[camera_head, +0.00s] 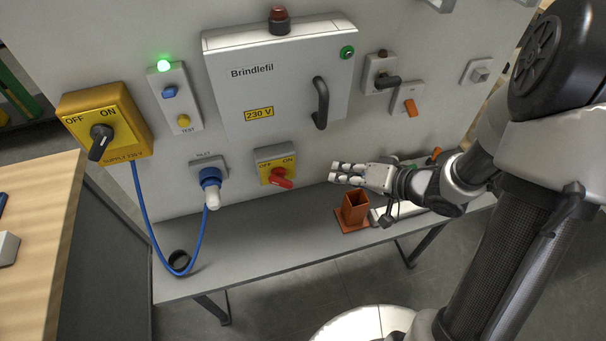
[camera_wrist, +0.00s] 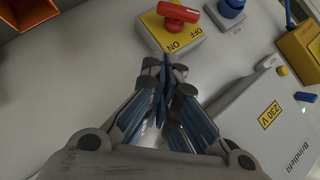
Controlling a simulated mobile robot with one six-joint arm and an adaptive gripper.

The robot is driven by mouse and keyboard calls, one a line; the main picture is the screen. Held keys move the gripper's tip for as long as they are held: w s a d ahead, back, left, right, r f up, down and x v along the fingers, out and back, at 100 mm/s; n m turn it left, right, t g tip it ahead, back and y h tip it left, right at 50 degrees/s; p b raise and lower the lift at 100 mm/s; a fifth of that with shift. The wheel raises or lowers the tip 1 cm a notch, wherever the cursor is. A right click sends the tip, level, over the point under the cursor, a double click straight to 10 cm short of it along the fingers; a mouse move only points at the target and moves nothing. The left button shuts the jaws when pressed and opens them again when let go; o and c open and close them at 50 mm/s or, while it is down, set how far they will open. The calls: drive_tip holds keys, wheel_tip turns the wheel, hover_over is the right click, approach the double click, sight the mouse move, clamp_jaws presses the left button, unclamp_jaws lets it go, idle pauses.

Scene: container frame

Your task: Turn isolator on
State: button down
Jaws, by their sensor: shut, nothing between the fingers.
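A yellow OFF/ON switch (camera_head: 263,157) with a red handle (camera_head: 280,178) is on the wall below the grey cabinet. Its red handle lies slanted, and its exact setting is hard to tell. In the wrist view the red handle (camera_wrist: 178,11) is at the top, above the OFF and ON lettering. My gripper (camera_head: 337,173) is shut and empty, to the right of this switch and apart from it. In the wrist view my gripper (camera_wrist: 165,68) points towards the switch's yellow plate (camera_wrist: 172,36). No label naming the isolator is readable.
A larger yellow supply switch (camera_head: 125,115) with a black handle is at the left. A blue plug and cable (camera_head: 210,180) hang beside the red-handled switch. The grey cabinet (camera_head: 270,85) has a protruding handle. An orange holder (camera_head: 354,208) stands on the bench (camera_head: 235,255) below my gripper.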

drive_tip(key=b, duration=0.6)
approach(280, 178)
drive_tip(key=w+a+f, duration=0.1)
drive_tip(key=w+f, duration=0.3)
drive_tip(key=w, duration=0.1)
drive_tip(key=shift+w+f, duration=0.2)
drive_tip(key=shift+f, duration=0.2)
drive_tip(key=shift+f, duration=0.1)
